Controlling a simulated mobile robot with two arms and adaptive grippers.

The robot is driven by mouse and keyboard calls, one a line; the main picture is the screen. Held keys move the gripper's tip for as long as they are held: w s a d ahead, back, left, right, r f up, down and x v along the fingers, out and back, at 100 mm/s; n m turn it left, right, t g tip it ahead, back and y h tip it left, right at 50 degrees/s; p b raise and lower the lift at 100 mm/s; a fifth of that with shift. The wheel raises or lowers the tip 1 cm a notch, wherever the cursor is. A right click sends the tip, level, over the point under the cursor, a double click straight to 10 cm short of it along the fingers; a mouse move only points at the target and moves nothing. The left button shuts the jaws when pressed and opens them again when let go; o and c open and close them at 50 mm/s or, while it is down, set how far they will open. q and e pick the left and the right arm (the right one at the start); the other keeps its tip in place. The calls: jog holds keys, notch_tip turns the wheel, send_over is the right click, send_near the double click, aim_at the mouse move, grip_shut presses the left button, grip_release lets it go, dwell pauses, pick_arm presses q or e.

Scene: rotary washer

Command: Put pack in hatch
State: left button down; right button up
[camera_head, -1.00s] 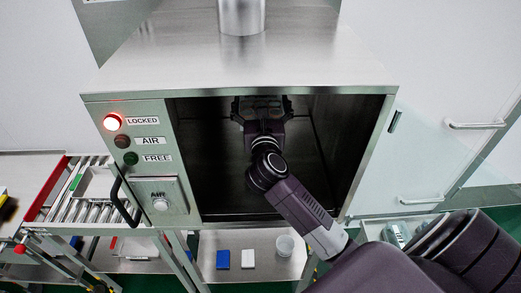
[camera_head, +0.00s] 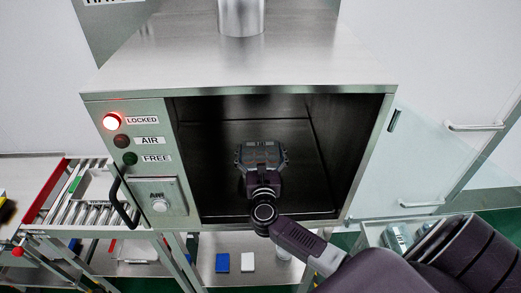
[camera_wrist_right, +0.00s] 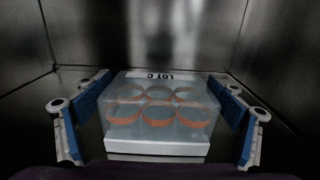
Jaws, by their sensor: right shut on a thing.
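The hatch (camera_head: 325,130) is a steel chamber with its front open and a dark interior. My right gripper (camera_head: 262,150) is inside it, near the middle of the chamber. In the right wrist view, the pack (camera_wrist_right: 160,112) is a clear, pale box with a white base, several orange rings and a "LOT C" label. It sits upright between the blue-padded fingers of the right gripper (camera_wrist_right: 158,110), which is shut on it. I cannot tell whether the pack's base touches the chamber floor. My left gripper is not in view.
A panel left of the opening has a lit red LOCKED lamp (camera_head: 112,121) and unlit AIR and FREE lamps. The glass door (camera_head: 415,155) stands open at the right. A roller conveyor (camera_head: 85,205) is at the left. A shelf below holds a blue box (camera_head: 222,262) and a white box (camera_head: 248,262).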

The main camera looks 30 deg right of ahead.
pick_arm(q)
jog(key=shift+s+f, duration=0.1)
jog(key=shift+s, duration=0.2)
pick_arm(e)
jog(key=shift+f, duration=0.1)
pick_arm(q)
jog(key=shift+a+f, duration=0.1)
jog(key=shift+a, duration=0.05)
pick_arm(e)
jog(key=o, duration=1.2)
jog(key=shift+r, duration=0.2)
jog(key=shift+s+a+f, duration=0.15)
jog(key=shift+s, duration=0.1)
jog(key=b+v, duration=0.3)
jog(key=v, duration=0.7)
jog(key=shift+s+a+f+b, duration=0.1)
jog(key=shift+s+b, duration=0.05)
jog(key=shift+b, duration=0.15)
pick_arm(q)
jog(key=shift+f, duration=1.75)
pick_arm(e)
jog(key=shift+s+a+r, duration=0.2)
jog(key=shift+s+a, duration=0.1)
jog(key=shift+s, duration=0.25)
